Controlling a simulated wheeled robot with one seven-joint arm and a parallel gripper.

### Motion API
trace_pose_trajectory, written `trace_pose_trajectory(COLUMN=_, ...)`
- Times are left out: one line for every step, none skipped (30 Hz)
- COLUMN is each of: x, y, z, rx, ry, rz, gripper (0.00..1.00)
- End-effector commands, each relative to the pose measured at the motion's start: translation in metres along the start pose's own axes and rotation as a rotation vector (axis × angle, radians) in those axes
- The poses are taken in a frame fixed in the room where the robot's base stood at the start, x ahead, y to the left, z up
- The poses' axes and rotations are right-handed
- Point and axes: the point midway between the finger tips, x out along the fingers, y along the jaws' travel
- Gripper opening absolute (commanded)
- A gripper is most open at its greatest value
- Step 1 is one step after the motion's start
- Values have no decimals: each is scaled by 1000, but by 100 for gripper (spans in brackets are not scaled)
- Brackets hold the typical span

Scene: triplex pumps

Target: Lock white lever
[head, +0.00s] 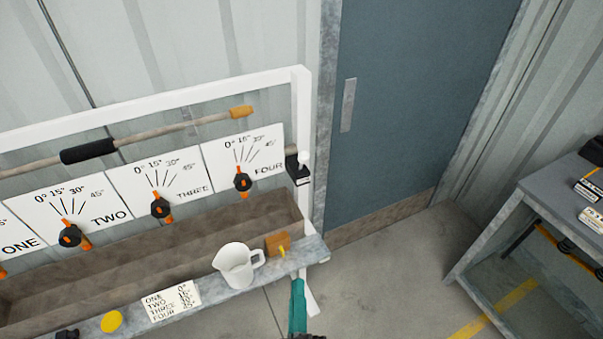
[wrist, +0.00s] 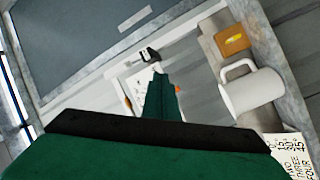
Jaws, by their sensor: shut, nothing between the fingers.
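The white lever (head: 304,158) shows as a small white knob at a black bracket on the right post of the white frame, beside panel FOUR. In the wrist view the black bracket (wrist: 149,55) is just beyond my fingertips, with white parts below it; the lever's exact position is hard to tell there. My gripper (head: 297,284) is teal, shut and empty. It is in front of the shelf's right end, low and well below the lever in the head picture. Its fingers also show in the wrist view (wrist: 160,85), pointing toward the bracket.
A white jug (head: 236,266), an orange-brown block (head: 278,243), a label card (head: 170,302) and a yellow disc (head: 111,321) are on the grey shelf. Orange-black dials (head: 242,183) sit on the panels. A blue door (head: 400,110) and grey bench (head: 540,190) stand right; floor between is clear.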

Motion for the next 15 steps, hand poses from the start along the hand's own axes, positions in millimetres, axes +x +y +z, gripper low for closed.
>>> trace_pose_trajectory(x=14, y=7, z=-6, rx=-47, ry=13, rz=22, gripper=0)
trace_pose_trajectory(x=21, y=11, z=-8, rx=-79, ry=17, rz=32, gripper=0)
trace_pose_trajectory(x=30, y=16, z=-12, rx=-119, ry=22, rz=46, gripper=0)
trace_pose_trajectory(x=37, y=19, z=-15, rx=-149, ry=26, rz=57, gripper=0)
trace_pose_trajectory(x=44, y=23, z=-18, rx=-180, ry=29, rz=67, gripper=0)
trace_pose_trajectory(x=53, y=28, z=-21, rx=-220, ry=32, rz=82, gripper=0)
trace_pose_trajectory(x=60, y=33, z=-25, rx=-250, ry=35, rz=94, gripper=0)
trace_pose_trajectory(x=66, y=37, z=-28, rx=-279, ry=36, rz=105, gripper=0)
trace_pose_trajectory(x=74, y=43, z=-32, rx=-317, ry=37, rz=119, gripper=0)
trace_pose_trajectory(x=80, y=47, z=-35, rx=-342, ry=38, rz=130, gripper=0)
trace_pose_trajectory(x=85, y=51, z=-38, rx=-368, ry=39, rz=141, gripper=0)
trace_pose_trajectory(x=91, y=56, z=-41, rx=-400, ry=38, rz=153, gripper=0)
trace_pose_trajectory(x=96, y=59, z=-44, rx=-420, ry=38, rz=161, gripper=0)
trace_pose_trajectory(x=100, y=62, z=-46, rx=-440, ry=37, rz=169, gripper=0)
trace_pose_trajectory(x=104, y=66, z=-49, rx=-462, ry=37, rz=179, gripper=0)
